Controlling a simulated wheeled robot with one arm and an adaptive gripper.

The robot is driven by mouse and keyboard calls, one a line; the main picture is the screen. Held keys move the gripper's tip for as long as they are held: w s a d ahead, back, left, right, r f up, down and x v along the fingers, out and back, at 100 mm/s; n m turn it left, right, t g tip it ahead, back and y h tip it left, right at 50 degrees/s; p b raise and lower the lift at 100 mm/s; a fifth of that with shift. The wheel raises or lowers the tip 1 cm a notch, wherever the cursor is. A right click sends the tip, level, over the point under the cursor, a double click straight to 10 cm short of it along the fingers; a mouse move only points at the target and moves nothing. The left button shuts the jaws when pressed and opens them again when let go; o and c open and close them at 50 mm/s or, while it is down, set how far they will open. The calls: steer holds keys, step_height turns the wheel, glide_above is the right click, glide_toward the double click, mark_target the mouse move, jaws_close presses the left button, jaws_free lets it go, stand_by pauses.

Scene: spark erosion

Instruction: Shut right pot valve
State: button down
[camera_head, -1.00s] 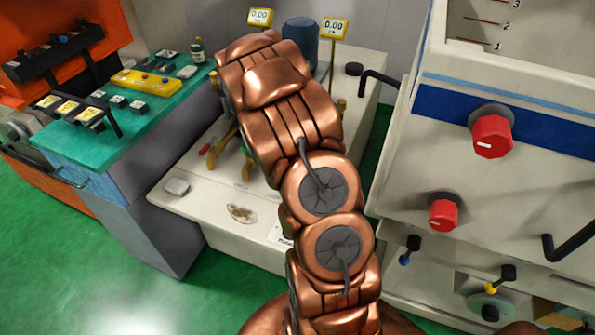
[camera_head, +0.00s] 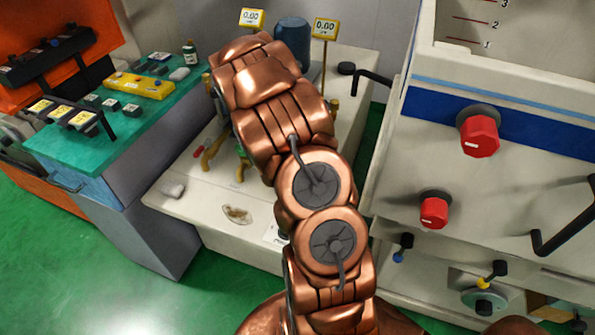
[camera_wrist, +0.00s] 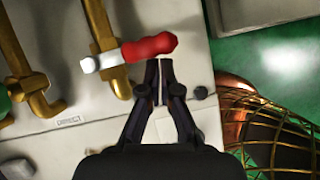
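A valve with a red handle (camera_wrist: 149,48) and a pale metal stem sits on a brass pipe (camera_wrist: 103,25) in the wrist view. The handle points right, crosswise to the pipe. My gripper (camera_wrist: 161,64) has its black fingertips together, with only a thin line between them. The tips are just below the handle in the picture; I cannot tell whether they touch it. Nothing shows between the fingers. A second brass pipe (camera_wrist: 18,55) stands to the left. In the head view my copper arm hides the gripper; a small red handle (camera_head: 199,149) shows left of the arm.
A blue cylinder (camera_head: 293,40) and two yellow displays (camera_head: 325,28) stand behind. A large machine with red knobs (camera_head: 479,135) flanks the right.

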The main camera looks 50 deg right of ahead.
steer(key=s+a+r+b, duration=0.2)
steer(key=s+a+r, duration=0.1)
steer(key=a+r, duration=0.4)
steer(key=shift+a+r, duration=0.3)
steer(key=shift+r, duration=0.35)
steer(key=shift+s+r, duration=0.1)
stand_by(0.7)
steer(key=s+a+r+m+g+y, duration=0.1)
steer(key=s+a+r+m, duration=0.3)
steer(key=a, duration=0.5)
steer(key=s+a+r+m+y, duration=0.2)
steer(key=s+a+r+m, duration=0.3)
steer(key=s+a+m, duration=0.3)
steer(key=s+a+r+m+g+y, duration=0.1)
steer(key=s+a+r+m+y, duration=0.1)
steer(key=s+a+r+m, duration=0.2)
steer(key=s+a+m, duration=0.3)
steer(key=s+a, duration=0.2)
steer(key=shift+s+a+r+m+g, duration=0.15)
steer(key=shift+a+r+m+g, duration=0.15)
steer(key=shift+r+m, duration=0.1)
